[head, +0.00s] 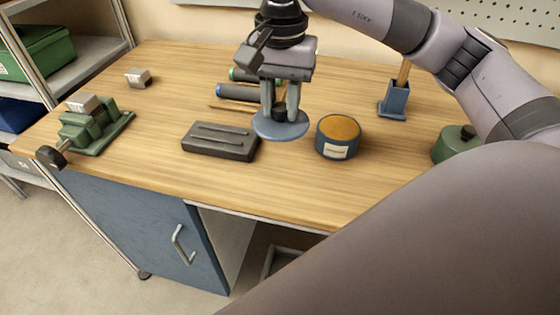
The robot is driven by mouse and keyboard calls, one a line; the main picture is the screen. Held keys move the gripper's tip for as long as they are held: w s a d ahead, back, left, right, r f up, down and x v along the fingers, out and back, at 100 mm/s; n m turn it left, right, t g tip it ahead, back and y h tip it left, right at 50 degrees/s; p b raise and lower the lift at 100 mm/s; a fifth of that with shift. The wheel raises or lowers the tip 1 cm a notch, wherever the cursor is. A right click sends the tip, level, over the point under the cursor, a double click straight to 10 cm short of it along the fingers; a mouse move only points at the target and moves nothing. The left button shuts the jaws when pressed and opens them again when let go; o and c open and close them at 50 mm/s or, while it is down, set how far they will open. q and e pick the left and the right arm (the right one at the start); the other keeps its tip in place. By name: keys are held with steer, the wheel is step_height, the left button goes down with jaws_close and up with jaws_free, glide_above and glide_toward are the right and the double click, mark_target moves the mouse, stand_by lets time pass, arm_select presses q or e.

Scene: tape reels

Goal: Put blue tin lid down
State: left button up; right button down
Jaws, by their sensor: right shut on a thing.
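The blue tin lid (281,130) is a flat, round blue disc with a dark knob on top. My right gripper (280,112) comes down from above and is shut on that knob. The lid is roughly level, just left of the blue tin (338,147). I cannot tell whether the lid touches the table or hangs a little above it. The tin is open, with an orange-brown content and a pale label on its front. My left gripper is not in view.
A dark grooved block (220,142) lies left of the lid, near rolled tools (240,92). A green vise (93,130) is at the left, a blue holder (394,98) at the back right, a green lidded tin (455,145) at the right. The wooden front (290,180) is clear.

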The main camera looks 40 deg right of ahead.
step_height(320, 180, down, 13)
steer(key=shift+p, duration=0.35)
steer(key=shift+f, duration=0.15)
steer(key=c, duration=0.8)
jaws_free()
steer(key=shift+c, duration=0.2)
step_height(320, 180, up, 12)
steer(key=shift+r+b, duration=0.2)
steer(key=shift+b, duration=0.4)
